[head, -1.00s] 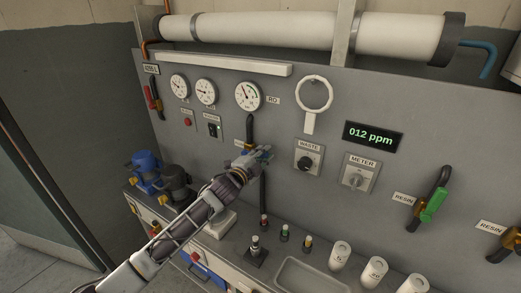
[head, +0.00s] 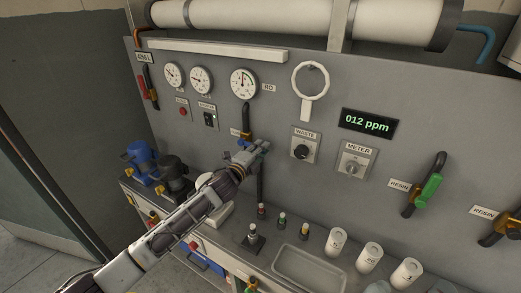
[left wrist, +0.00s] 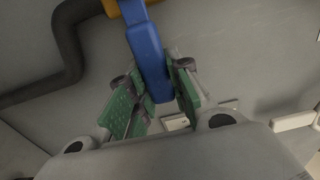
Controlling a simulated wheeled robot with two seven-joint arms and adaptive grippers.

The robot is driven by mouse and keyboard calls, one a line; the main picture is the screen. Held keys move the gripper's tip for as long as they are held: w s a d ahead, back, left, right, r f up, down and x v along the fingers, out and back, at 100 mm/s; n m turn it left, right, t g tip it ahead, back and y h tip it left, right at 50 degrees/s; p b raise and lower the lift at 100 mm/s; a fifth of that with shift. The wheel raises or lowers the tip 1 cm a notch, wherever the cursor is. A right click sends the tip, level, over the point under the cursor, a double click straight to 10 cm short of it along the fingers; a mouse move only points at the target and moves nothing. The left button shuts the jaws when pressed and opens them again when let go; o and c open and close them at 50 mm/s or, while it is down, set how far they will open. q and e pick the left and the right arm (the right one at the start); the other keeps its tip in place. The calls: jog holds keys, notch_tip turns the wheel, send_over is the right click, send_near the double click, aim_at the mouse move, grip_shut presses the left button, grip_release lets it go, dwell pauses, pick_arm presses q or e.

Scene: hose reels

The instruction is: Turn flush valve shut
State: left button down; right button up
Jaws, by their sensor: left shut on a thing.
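A valve with a blue lever handle (left wrist: 147,50) sits on a dark pipe (left wrist: 65,60) below the RO gauge. Its brass body (left wrist: 112,6) shows at the top of the left wrist view. My left gripper (head: 263,147) is at this valve on the panel. In the left wrist view its green-padded fingers (left wrist: 152,90) are on both sides of the blue handle, shut on it. In the head view the gripper hides most of the handle, and the small label beside the valve is partly hidden and unreadable. My right gripper is not in view.
The WASTE knob (head: 301,151) and METER switch (head: 353,162) are right of the gripper. A green-handled resin valve (head: 428,190) is farther right. Two pumps (head: 172,170) stand left.

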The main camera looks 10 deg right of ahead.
pick_arm(q)
jog(key=c, duration=1.3)
grip_release()
jog(key=shift+f, duration=0.1)
jog(key=shift+s, duration=0.1)
jog(key=shift+v, duration=5.9)
jog(key=shift+a, duration=0.1)
